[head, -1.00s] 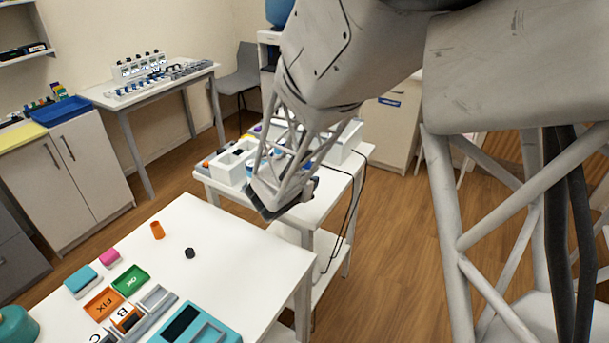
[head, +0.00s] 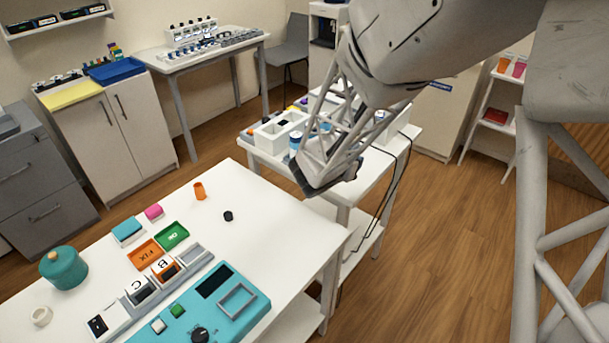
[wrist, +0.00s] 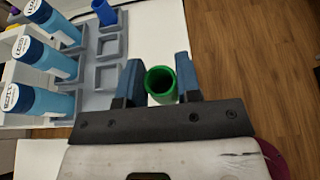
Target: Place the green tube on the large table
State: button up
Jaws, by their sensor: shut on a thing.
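My gripper (wrist: 159,76) is shut on the green tube (wrist: 161,84), which sits between its two blue fingers in the wrist view. I look down into its open end. In the head view my gripper (head: 325,187) is above the near edge of the smaller white table (head: 385,172), beyond the right side of the large white table (head: 272,232). The green tube cannot be made out there. The large table fills the lower left of the head view.
On the large table are a teal pot (head: 64,268), an orange cup (head: 200,191), a black knob (head: 228,216), a green tray (head: 172,235) and a teal device (head: 215,305). Its right part is clear. A grey rack (wrist: 105,50) with blue tubes shows in the wrist view.

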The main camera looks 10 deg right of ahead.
jog(key=shift+s, duration=0.1)
jog(key=shift+s+d+f+m+g+h, duration=0.3)
jog(key=shift+s+d+f+m+g, duration=0.05)
jog(key=shift+s+m+g, duration=0.1)
jog(key=s+d+f+m+g, duration=0.1)
jog(key=s+f+m+g, duration=0.4)
jog(key=s+m+g, duration=0.55)
jog(key=s+d+f+m+g, duration=0.2)
jog(key=s+f+m+g, duration=0.35)
jog(key=s, duration=0.75)
jog(key=s+a+m+g+y, duration=0.6)
jog(key=s+a+m+y, duration=0.2)
jog(key=s+m+y, duration=0.1)
jog(key=s+a+r+m+t+y, duration=0.1)
jog(key=a+r+m+t+y, duration=0.2)
jog(key=a+m+y, duration=0.7)
jog(key=shift+s+a+t+y, duration=0.25)
jog(key=shift+s+t+y, duration=0.1)
jog(key=shift+y, duration=0.05)
jog(key=shift+w+f, duration=0.1)
